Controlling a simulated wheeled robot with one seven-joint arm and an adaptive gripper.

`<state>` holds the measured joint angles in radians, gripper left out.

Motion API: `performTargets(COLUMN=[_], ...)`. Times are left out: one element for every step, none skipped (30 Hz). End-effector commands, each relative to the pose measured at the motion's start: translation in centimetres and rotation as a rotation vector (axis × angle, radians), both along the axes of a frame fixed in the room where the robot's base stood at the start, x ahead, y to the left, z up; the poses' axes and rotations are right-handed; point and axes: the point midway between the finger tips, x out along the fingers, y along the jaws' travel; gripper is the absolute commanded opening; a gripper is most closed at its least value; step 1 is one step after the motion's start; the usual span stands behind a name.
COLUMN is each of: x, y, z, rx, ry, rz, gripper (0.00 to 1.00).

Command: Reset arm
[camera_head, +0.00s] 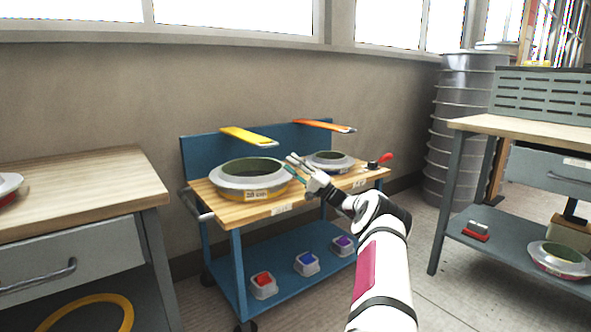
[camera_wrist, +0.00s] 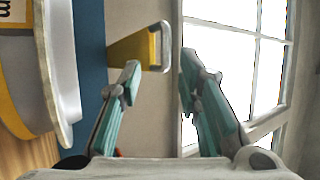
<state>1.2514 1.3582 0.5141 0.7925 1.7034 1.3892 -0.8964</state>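My gripper (camera_head: 295,169) is raised over the wooden top of the blue cart, close to the right side of the large ring-shaped mould. In the wrist view my gripper (camera_wrist: 158,72) has its two teal-padded fingers spread apart with nothing between them. My white arm reaches up from the lower right of the head view. The large mould (camera_head: 228,181), grey with a yellow lower band and a label, sits on the cart top; part of it shows at the left of the wrist view (camera_wrist: 48,60). A smaller grey ring mould (camera_head: 330,158) sits behind my gripper, partly hidden.
The blue cart (camera_head: 222,246) has yellow and orange holders (camera_head: 248,136) on its back panel, a red-handled tool (camera_head: 384,158) on top and several small bins (camera_head: 264,285) below. Workbenches stand left (camera_head: 80,186) and right (camera_head: 530,127). Stacked grey drums (camera_head: 462,130) stand by the wall.

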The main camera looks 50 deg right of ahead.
Motion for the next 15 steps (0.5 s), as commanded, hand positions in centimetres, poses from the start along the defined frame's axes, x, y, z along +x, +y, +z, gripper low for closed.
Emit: performTargets(x=[-0.45,-0.62,-0.79,-0.87,-0.94,-1.0,-1.02,-1.03,-1.03,-1.03,-1.02,-1.02,-1.02,-1.02,-1.02], y=[-0.09,-0.12,-0.13,-0.14,-0.14,-0.14,-0.14,-0.15,-0.15,-0.15,-0.14,-0.14,-0.15,-0.15,-0.15], z=[-0.25,-0.36,-0.47,-0.53,-0.57,-0.6,-0.61,-0.62,-0.62,-0.62,-0.61,-0.61,-0.61,-0.61,-0.61], rx=[0.001,0.002,0.002,0.002,0.001,0.0,0.0,0.0,0.0,0.0,0.0,0.0,0.0,0.0,0.0], ry=[0.0,0.0,0.0,0.0,0.0,0.0,0.0,0.0,0.0,0.0,0.0,0.0,0.0,0.0,0.0], rz=[0.0,0.001,0.001,0.001,0.0,0.001,0.001,0.001,0.001,0.001,0.001,0.001,0.001,0.001,0.001], gripper=[0.32,0.32,0.32,0.32,0.32,0.32,0.32,0.32,0.32,0.32,0.32,0.32,0.32,0.32,0.32])
